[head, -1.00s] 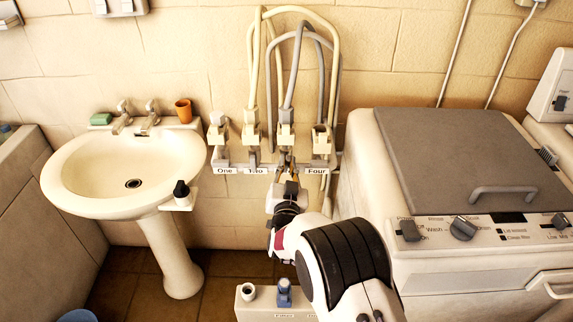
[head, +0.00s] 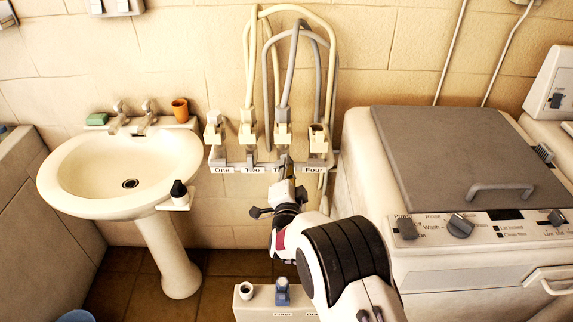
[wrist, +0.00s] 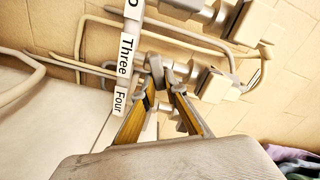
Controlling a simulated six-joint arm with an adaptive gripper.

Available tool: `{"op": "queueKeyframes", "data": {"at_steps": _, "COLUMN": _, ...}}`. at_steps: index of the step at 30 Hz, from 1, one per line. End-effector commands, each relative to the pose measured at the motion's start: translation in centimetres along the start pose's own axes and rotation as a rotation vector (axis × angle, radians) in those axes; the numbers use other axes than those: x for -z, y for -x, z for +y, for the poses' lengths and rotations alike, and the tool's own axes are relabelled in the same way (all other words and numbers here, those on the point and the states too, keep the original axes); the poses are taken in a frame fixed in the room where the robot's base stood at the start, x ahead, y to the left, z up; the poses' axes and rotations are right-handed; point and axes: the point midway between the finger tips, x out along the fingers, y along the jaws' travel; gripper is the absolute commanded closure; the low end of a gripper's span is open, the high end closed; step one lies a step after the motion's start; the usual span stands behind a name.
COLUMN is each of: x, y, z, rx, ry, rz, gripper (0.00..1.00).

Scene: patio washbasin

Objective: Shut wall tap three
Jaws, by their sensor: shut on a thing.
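Wall tap three (head: 283,134) is the third cream tap in the row on the wall, with a hose rising from its top. Its label is mostly hidden in the head view. In the wrist view the "Three" label (wrist: 125,55) is clear. My gripper (wrist: 162,82) has its yellow fingers closed together at the tips on the small grey lever (wrist: 156,66) beside that label. In the head view my gripper (head: 285,177) reaches up from below to tap three, and its fingertips are largely hidden there. How far the lever is turned is hard to tell.
Tap two (head: 247,131) and tap four (head: 318,139) stand close on either side, with tap one (head: 214,131) further left. Hoses (head: 292,60) loop above. A washbasin (head: 120,175) is at left, a washing machine (head: 445,180) at right, and a low box (head: 262,306) below.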

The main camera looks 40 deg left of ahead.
Motion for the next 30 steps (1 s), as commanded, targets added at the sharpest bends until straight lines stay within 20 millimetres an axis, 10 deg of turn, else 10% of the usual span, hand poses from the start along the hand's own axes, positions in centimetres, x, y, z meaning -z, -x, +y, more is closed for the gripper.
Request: {"op": "queueKeyframes", "data": {"at_steps": 30, "x": -0.09, "y": -0.04, "z": 0.57, "rx": 0.002, "ry": -0.509, "rz": 0.001, "gripper": 1.0}}
